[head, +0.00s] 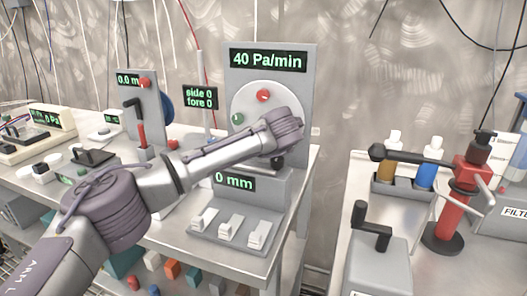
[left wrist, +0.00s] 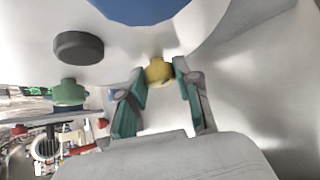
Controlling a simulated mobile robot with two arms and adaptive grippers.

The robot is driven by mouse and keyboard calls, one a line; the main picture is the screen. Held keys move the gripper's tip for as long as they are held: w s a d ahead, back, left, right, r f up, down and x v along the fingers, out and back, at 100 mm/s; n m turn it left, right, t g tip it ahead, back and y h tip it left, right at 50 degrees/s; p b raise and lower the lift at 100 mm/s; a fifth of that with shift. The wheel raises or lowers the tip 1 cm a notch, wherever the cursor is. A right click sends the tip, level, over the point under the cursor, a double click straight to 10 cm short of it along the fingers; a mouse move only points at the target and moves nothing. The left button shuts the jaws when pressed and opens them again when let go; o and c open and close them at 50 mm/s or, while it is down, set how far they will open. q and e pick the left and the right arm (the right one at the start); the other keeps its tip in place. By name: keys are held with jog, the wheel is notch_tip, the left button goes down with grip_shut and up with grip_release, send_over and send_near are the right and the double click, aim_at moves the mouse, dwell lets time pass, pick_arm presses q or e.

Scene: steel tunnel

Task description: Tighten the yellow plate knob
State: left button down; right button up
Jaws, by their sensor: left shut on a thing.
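The yellow knob (left wrist: 159,70) shows in the left wrist view, standing on a pale plate. The two teal fingertips of my left gripper (left wrist: 160,78) are on either side of it, shut on it. In the head view my left arm reaches across to the round white plate (head: 248,97) on the grey panel. The wrist hides the yellow knob and the plate's lower right part there. A red knob (head: 263,96) and a green knob (head: 237,118) stay visible on the plate. My right gripper is in neither view.
The panel's display (head: 268,59) reads 40 Pa/min. A lower box display (head: 234,182) reads 0 mm, with several white switches before it. A red stand (head: 464,190) and bottles occupy the right bench. In the left wrist view, a dark knob (left wrist: 78,47) and green knob (left wrist: 70,92) lie left.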

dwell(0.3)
pick_arm(q)
jog(key=c, duration=0.8)
grip_release()
